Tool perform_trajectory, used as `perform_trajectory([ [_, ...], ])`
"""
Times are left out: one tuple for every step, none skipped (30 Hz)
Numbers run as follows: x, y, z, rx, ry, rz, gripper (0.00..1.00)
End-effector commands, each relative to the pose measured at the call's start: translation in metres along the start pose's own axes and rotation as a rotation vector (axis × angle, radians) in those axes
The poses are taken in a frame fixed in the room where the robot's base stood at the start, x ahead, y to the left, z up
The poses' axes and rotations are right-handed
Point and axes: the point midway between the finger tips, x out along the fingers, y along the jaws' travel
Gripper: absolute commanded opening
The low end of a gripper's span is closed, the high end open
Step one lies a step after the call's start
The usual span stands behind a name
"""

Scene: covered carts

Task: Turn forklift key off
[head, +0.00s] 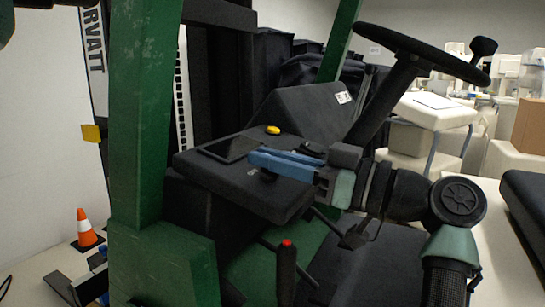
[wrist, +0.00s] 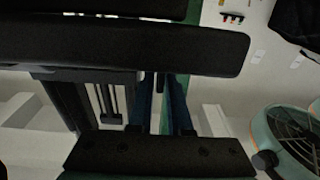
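The forklift's black console (head: 290,200) is in the middle of the head view. A small dark knob (head: 268,176) stands on its face just under my blue fingers; it may be the key, but its shape and turn angle are too small to tell. My gripper (head: 252,159) reaches in from the right, its fingers lying level in front of the console. In the wrist view the two fingers (wrist: 163,95) stand apart with a narrow gap and nothing seen between them. Contact with the knob cannot be told. The wrist view shows no key.
A yellow button (head: 273,130) and a dark flat panel (head: 229,149) are on the console top. The steering wheel (head: 422,50) is above right, a red-tipped lever (head: 287,272) below. A green post (head: 143,115) stands left. A traffic cone (head: 86,228) is at the far left.

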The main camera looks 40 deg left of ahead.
Motion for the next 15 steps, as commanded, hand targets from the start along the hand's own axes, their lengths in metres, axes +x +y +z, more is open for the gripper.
perform_trajectory([
  [0.0001,0.0001,0.0000,0.000,0.000,0.001,0.28],
  [0.0000,0.0001,-0.0001,0.000,0.001,0.001,0.33],
  [0.0000,0.0002,-0.0003,0.000,0.001,0.001,0.40],
  [0.0000,0.0002,-0.0005,0.000,0.002,0.002,0.40],
  [-0.0001,0.0003,-0.0006,0.000,0.002,0.002,0.40],
  [-0.0001,0.0003,-0.0008,0.000,0.002,0.002,0.40],
  [-0.0001,0.0003,-0.0009,-0.001,0.003,0.002,0.40],
  [-0.0001,0.0004,-0.0010,-0.001,0.003,0.002,0.40],
  [-0.0002,0.0004,-0.0011,-0.001,0.003,0.003,0.40],
  [-0.0002,0.0004,-0.0012,-0.001,0.003,0.003,0.40],
  [-0.0004,0.0005,-0.0012,-0.001,0.003,0.003,0.40],
  [-0.0013,0.0005,-0.0013,-0.001,0.004,0.003,0.40],
  [-0.0026,0.0006,-0.0014,-0.001,0.004,0.004,0.40],
  [-0.0046,0.0007,-0.0014,-0.001,0.004,0.004,0.40],
  [-0.0083,0.0009,-0.0014,-0.001,0.004,0.005,0.40],
])
